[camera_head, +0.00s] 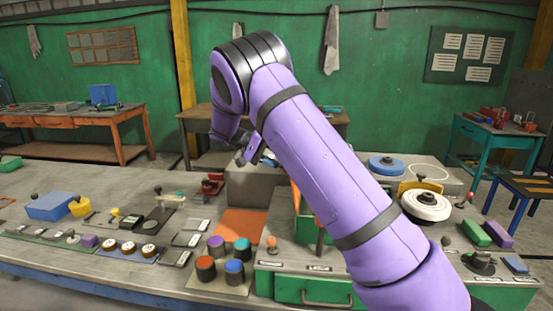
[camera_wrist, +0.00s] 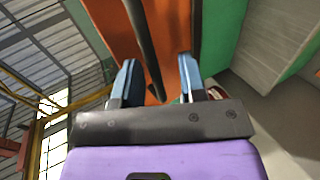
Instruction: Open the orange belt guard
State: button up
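The orange belt guard (camera_wrist: 168,30) fills the upper middle of the wrist view, with a long dark bar (camera_wrist: 141,40) running along it. In the head view an orange strip (camera_head: 296,198), apparently the guard, shows beside a green housing (camera_head: 304,226); my purple arm hides most of it. My gripper (camera_wrist: 159,70) has its two blue fingers apart. The dark bar passes through the gap between them in the picture; I cannot tell whether either finger touches it. In the head view my gripper (camera_head: 247,156) is small and partly hidden at the arm's end.
A flat orange panel (camera_head: 243,222) lies on the bench, with several coloured knobs (camera_head: 234,267) in front. A white wheel (camera_head: 426,204) and a blue disc (camera_head: 387,165) stand to the right of my arm. Small parts crowd the bench at left.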

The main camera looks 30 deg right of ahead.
jog(key=v, duration=1)
jog(key=shift+w+a, duration=0.1)
jog(key=shift+a, duration=0.05)
jog(key=s+d+r+n+t+y, duration=0.2)
jog(key=s+d+r+t+y, duration=0.15)
jog(key=s+r, duration=0.45)
jog(key=s+d+r+n+t+y, duration=0.25)
jog(key=s+r+y, duration=0.2)
jog(key=s, duration=0.85)
jog(key=s+a+f+n+t+y, duration=0.1)
jog(key=s+t, duration=0.2)
jog(key=s, duration=0.9)
jog(key=s+a+f+n+t+y, duration=0.1)
jog(key=s+a+t, duration=0.1)
jog(key=s, duration=1.1)
jog(key=shift+a+f+t+y, duration=0.35)
jog(key=shift+t+y, duration=0.05)
jog(key=shift+t, duration=0.4)
